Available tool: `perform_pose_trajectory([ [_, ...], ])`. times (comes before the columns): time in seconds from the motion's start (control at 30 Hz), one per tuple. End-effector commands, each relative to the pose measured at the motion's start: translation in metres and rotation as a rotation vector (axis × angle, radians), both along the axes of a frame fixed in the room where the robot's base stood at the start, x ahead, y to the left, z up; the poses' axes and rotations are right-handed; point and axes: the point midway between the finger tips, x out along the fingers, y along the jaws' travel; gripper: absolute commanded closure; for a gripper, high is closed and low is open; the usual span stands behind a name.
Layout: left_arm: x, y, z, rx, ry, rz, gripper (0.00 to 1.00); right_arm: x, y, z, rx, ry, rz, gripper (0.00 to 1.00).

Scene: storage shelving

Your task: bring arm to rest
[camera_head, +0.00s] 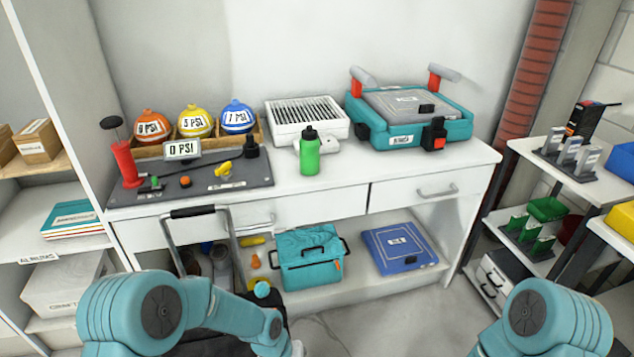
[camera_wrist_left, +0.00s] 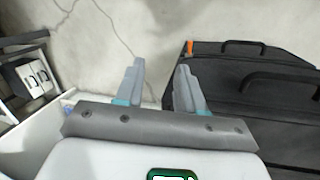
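My left arm (camera_head: 190,310) comes in at the lower left of the head view and reaches down to the bottom edge, where its gripper is out of frame. In the left wrist view my left gripper (camera_wrist_left: 160,76) has its two grey fingers apart. Nothing is between them, only bare concrete floor behind. My right arm (camera_head: 548,320) shows only as a teal joint at the lower right of the head view. My right gripper is not in view.
A white bench (camera_head: 330,190) with a green bottle (camera_head: 309,155) stands ahead. A teal bag (camera_head: 309,260) and a blue case (camera_head: 400,249) lie on its lower shelf. A black case (camera_wrist_left: 255,85) is right of the left gripper. Shelves (camera_head: 575,185) stand at right.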

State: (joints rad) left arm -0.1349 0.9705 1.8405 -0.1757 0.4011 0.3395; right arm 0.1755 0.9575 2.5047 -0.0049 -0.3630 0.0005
Motion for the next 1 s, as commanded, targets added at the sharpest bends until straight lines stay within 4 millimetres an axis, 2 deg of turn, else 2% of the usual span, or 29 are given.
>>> perform_pose_trajectory([
  [0.03,-0.022,0.011,-0.014,-0.023,0.011,0.019,0.62,0.000,0.000,0.000,0.000,0.000,0.000,0.62],
  [0.1,-0.050,0.024,-0.029,-0.051,0.005,0.044,0.62,0.000,0.000,0.000,0.000,0.000,0.000,0.62],
  [0.2,-0.088,0.039,-0.042,-0.075,-0.010,0.083,0.62,0.000,0.000,0.000,0.000,0.000,-0.001,0.62],
  [0.43,-0.167,0.070,-0.046,-0.069,-0.041,0.164,0.62,0.000,0.000,0.000,0.000,0.000,0.000,0.62],
  [0.5,-0.162,0.069,-0.014,-0.069,-0.054,0.158,0.62,0.000,0.000,0.032,0.000,0.001,-0.001,0.62],
  [0.67,-0.162,0.068,0.029,-0.069,-0.051,0.157,0.62,0.000,0.000,0.075,0.000,-0.001,0.000,0.62],
  [0.9,-0.162,0.068,0.112,-0.070,-0.051,0.157,0.62,0.000,0.000,0.158,0.000,0.000,0.000,0.62],
  [1.0,-0.162,0.068,0.139,-0.070,-0.051,0.157,0.62,0.000,0.000,0.186,0.000,-0.001,0.000,0.62],
])
